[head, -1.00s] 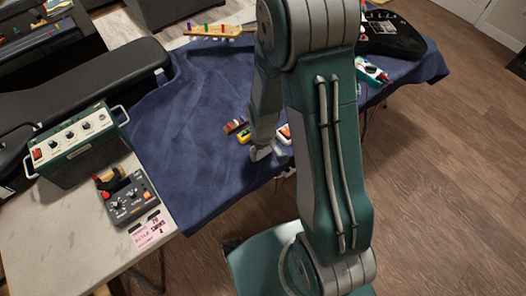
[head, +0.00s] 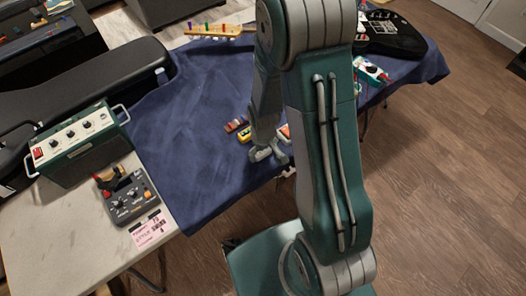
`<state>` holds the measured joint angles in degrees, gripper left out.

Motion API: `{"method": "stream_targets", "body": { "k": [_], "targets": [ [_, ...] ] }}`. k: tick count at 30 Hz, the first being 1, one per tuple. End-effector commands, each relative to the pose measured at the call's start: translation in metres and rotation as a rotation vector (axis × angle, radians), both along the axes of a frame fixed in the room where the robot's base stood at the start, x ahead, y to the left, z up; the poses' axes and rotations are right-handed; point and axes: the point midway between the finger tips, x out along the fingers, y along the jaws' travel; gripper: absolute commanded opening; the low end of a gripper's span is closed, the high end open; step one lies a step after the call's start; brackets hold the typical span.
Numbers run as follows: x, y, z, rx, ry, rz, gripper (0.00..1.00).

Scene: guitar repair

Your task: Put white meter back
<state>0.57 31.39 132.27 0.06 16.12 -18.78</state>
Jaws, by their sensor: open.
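A white device with teal and red parts (head: 371,70), which looks like the white meter, lies on the blue cloth (head: 195,120) at the right, partly behind my arm. A dark reddish lead seems to run from it. My gripper (head: 269,155) is open over the near edge of the cloth, left of and nearer than the device, and clearly apart from it. Nothing shows between its fingers. Small coloured pedals lie just beyond it: a red-brown one (head: 236,124), a yellow one (head: 244,136) and an orange one (head: 285,131), the last partly hidden by my arm.
A green amplifier (head: 75,145), a grey pedal box (head: 126,197) and a pink-white card (head: 150,229) stand at the left. The left cloth is clear.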

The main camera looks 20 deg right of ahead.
Motion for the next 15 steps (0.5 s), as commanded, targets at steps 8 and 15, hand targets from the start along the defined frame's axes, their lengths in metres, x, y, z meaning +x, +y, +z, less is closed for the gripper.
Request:
{"method": "stream_targets", "body": {
  "k": [8, 15],
  "targets": [
    [0.001, 0.0, 0.042, 0.0, -0.006, 0.0, 1.0],
    [0.001, 0.0, 0.085, 0.0, -0.006, 0.0, 1.0]
  ]
}}
